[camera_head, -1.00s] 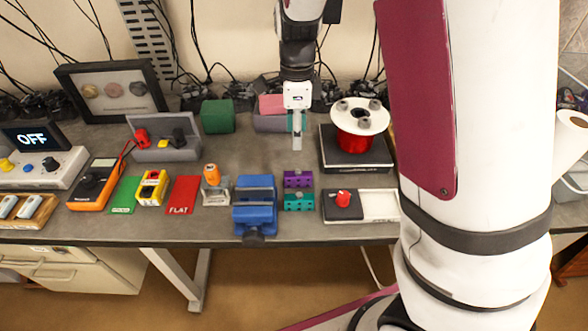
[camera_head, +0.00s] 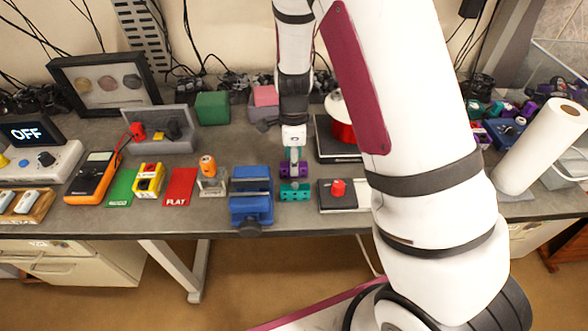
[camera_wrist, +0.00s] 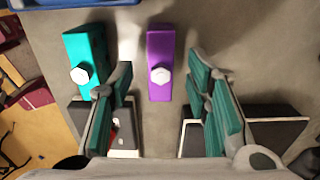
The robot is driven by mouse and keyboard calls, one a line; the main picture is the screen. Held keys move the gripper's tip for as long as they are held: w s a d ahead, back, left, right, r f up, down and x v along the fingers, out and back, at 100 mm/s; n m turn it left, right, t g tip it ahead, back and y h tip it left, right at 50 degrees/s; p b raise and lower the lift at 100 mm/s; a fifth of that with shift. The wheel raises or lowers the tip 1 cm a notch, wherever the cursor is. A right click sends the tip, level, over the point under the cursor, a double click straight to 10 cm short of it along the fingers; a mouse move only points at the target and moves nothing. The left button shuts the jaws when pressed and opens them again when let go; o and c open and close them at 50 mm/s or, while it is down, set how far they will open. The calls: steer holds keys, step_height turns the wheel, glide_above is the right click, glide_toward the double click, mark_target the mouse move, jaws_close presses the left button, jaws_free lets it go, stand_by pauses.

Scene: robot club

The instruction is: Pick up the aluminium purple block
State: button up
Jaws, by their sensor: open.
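The purple block (camera_wrist: 160,84) lies on the workbench in the wrist view, with a pale hex bolt head on its top. It lies between the two open fingers of my gripper (camera_wrist: 168,95), with a gap on each side. In the head view my gripper (camera_head: 294,165) is over the purple block (camera_head: 285,170), partly covering it. A teal block (camera_head: 295,192) of like shape lies just in front of the purple one. In the wrist view the teal block (camera_wrist: 83,58) is left of the purple block, close to the left finger.
A blue vise (camera_head: 251,190) stands left of the blocks. A black-and-white box with a red knob (camera_head: 338,187) is to the right, and a black scale with a red spool (camera_head: 341,130) stands behind it. Bare bench lies behind the vise.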

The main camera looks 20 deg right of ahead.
jaws_close()
stand_by(0.3)
